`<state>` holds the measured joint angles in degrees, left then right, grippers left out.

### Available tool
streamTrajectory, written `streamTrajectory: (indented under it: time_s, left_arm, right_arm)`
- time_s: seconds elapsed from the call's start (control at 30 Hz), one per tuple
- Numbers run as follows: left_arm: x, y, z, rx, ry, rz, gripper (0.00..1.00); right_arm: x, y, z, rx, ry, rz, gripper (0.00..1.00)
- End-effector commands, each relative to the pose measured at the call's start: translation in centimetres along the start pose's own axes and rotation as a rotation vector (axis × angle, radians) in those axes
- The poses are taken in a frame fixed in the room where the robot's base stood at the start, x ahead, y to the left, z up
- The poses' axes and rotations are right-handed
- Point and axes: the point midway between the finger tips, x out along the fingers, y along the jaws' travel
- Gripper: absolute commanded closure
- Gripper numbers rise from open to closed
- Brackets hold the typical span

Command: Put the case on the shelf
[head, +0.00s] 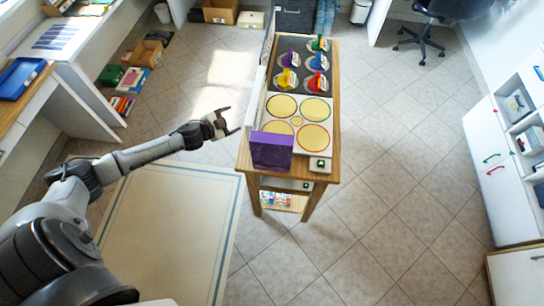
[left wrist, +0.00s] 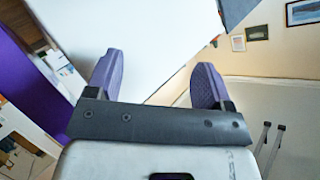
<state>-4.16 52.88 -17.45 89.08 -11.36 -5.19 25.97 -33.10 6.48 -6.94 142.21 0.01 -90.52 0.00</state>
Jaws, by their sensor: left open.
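A purple box-like case (head: 271,150) stands upright at the near end of a narrow wooden table (head: 326,170). My left gripper (head: 231,120) is open and empty, left of the table and a little beyond the case, apart from it. In the left wrist view its two purple-padded fingers (left wrist: 158,80) are spread, with a white panel beyond them. A large purple surface (left wrist: 28,85) at the left edge there looks like the case. Under the tabletop is a low shelf (head: 296,203) with small colourful items, partly hidden. I cannot tell which shelf the task names.
The tabletop carries yellow round pads (head: 282,106) and several coloured pieces on a dark board (head: 310,76). A white upright panel (head: 255,97) runs along the table's left side. A rug (head: 165,230) lies in front. The tiled floor right of the table is clear.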

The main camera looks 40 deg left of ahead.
Motion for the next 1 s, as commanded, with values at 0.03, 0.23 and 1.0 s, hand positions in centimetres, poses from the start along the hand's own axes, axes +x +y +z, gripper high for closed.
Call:
streamTrajectory:
  time_s: [0.03, 0.23, 1.0]
  left_arm:
    - [-0.1, -0.1, -0.1, -0.024, 0.057, 0.035, 0.26]
    - [-1.5, 1.2, -1.4, -0.152, 0.29, 0.229, 0.26]
    - [-6.6, 6.0, -5.3, -0.445, 0.626, 0.758, 0.26]
  right_arm:
    - [-0.1, 0.1, 0.0, -0.002, 0.002, 0.002, 1.0]
    - [-0.1, 0.3, 0.1, -0.01, -0.001, 0.009, 1.0]
    - [-0.4, 0.1, 0.0, -0.001, -0.006, 0.002, 1.0]
